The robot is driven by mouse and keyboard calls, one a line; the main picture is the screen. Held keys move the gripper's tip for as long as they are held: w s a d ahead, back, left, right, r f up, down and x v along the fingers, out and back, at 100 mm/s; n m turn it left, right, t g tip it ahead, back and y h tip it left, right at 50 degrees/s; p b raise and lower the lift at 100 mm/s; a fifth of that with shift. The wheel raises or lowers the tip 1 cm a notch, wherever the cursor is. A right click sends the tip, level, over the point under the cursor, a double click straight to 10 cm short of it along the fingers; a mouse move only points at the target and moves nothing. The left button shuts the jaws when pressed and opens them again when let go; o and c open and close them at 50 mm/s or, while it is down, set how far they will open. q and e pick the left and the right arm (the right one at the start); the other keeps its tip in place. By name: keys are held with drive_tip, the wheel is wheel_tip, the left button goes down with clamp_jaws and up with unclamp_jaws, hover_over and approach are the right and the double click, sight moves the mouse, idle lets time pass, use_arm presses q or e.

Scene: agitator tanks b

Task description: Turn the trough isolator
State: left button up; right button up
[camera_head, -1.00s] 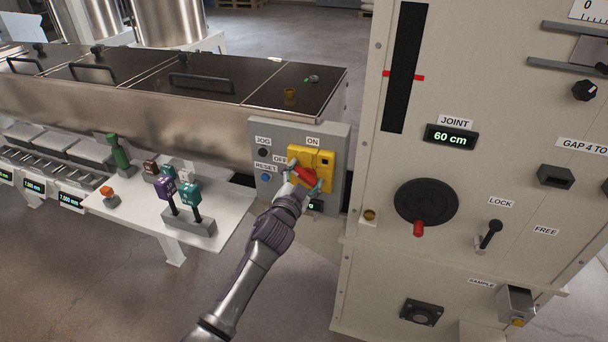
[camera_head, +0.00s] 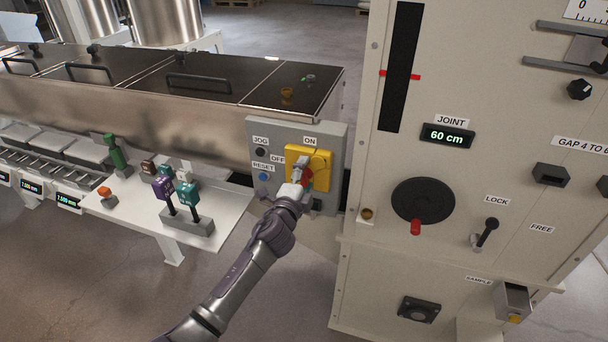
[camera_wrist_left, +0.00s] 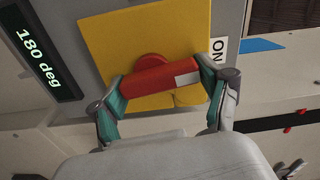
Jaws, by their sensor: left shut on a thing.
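The trough isolator is a red handle (camera_head: 308,181) on a yellow plate (camera_head: 322,160), fixed to a grey panel (camera_head: 262,207) with ON, OFF, JOG and RESET labels. My left gripper (camera_head: 306,174) is shut on the red handle and partly hides it in the head view. In the left wrist view the handle (camera_wrist_left: 160,79) lies between the two fingers of my left gripper (camera_wrist_left: 168,88), in front of the yellow plate (camera_wrist_left: 140,35). A display (camera_wrist_left: 38,52) beside the plate reads 180 deg. My right gripper is out of view.
A long steel trough (camera_head: 150,118) with dark lids runs behind the panel. A white shelf (camera_head: 130,212) with purple and teal levers (camera_head: 186,192) stands left. A tall cream cabinet (camera_head: 390,270) with a black handwheel (camera_head: 423,200) stands close on the right.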

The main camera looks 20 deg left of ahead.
use_arm(q)
drive_tip(key=shift+d+m, duration=0.1)
drive_tip(key=shift+m, duration=0.5)
drive_tip(key=o, duration=1.1)
drive_tip(key=s, duration=1.2)
drive_tip(key=shift+a, duration=0.2)
drive_tip(key=shift+f, duration=0.15)
